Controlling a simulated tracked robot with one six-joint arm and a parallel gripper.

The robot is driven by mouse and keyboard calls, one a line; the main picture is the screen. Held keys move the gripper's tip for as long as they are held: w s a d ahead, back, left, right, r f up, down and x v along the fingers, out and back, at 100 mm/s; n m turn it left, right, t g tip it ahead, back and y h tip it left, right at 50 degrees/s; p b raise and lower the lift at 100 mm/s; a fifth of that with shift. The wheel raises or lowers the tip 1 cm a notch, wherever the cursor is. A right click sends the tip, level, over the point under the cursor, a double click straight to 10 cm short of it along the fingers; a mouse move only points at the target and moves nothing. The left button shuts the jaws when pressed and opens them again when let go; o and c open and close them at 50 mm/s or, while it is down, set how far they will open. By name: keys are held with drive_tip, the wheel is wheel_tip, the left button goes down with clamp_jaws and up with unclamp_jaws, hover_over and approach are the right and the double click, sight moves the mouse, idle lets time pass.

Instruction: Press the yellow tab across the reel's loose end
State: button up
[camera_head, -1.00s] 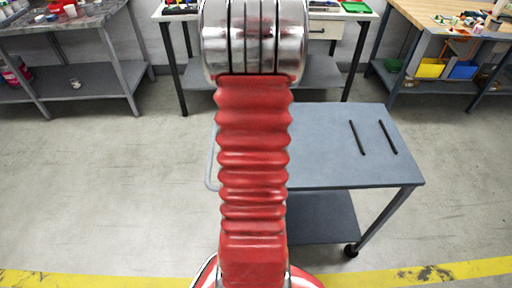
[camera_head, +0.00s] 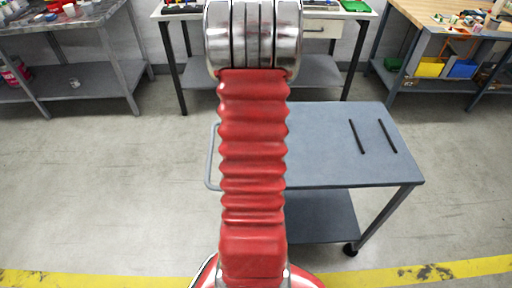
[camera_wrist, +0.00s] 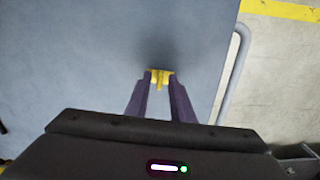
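The yellow tab (camera_wrist: 160,75) shows in the wrist view, between the tips of my gripper's two dark purple fingers. My gripper (camera_wrist: 160,80) is closed on it, with the tab's sides against both fingertips. The tab is over the blue-grey cart top (camera_wrist: 85,60), with a dark soft shadow just beyond it. I cannot tell its exact height above the surface. In the head view my red arm hides the gripper and the tab. I see no reel or loose end in either view.
The cart (camera_head: 340,150) stands ahead in the head view, with two thin black bars (camera_head: 356,136) on its right side and a handle (camera_head: 209,160) at left. Workbenches stand along the wall. Open floor lies left of the cart.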

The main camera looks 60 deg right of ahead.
drive_tip(key=shift+o, duration=0.2)
drive_tip(key=shift+r, duration=0.15)
wheel_tip(320, 180, up, 14)
drive_tip(key=shift+d+f, duration=0.2)
idle(0.3)
idle(0.7)
drive_tip(key=w+a+r+n+t+h, duration=0.1)
drive_tip(key=w+a+r+n, duration=0.25)
drive_tip(key=w+a, duration=0.45)
drive_tip(key=w+a+r+n+t, duration=0.1)
drive_tip(key=w+a+r+n, duration=0.25)
drive_tip(key=a, duration=0.85)
drive_tip(key=s+a+r+n+t, duration=0.1)
drive_tip(key=a+n, duration=0.1)
drive_tip(key=a, duration=0.6)
drive_tip(key=s+a+r+n+t, duration=0.1)
drive_tip(key=a+n, duration=0.1)
drive_tip(key=a, duration=0.6)
drive_tip(key=s+a+r+n+t+y, duration=0.1)
drive_tip(key=a+n, duration=0.1)
drive_tip(key=a, duration=0.6)
drive_tip(key=shift+s+n+t, duration=0.3)
drive_tip(key=shift+s+n, duration=0.05)
drive_tip(key=shift+n, duration=0.05)
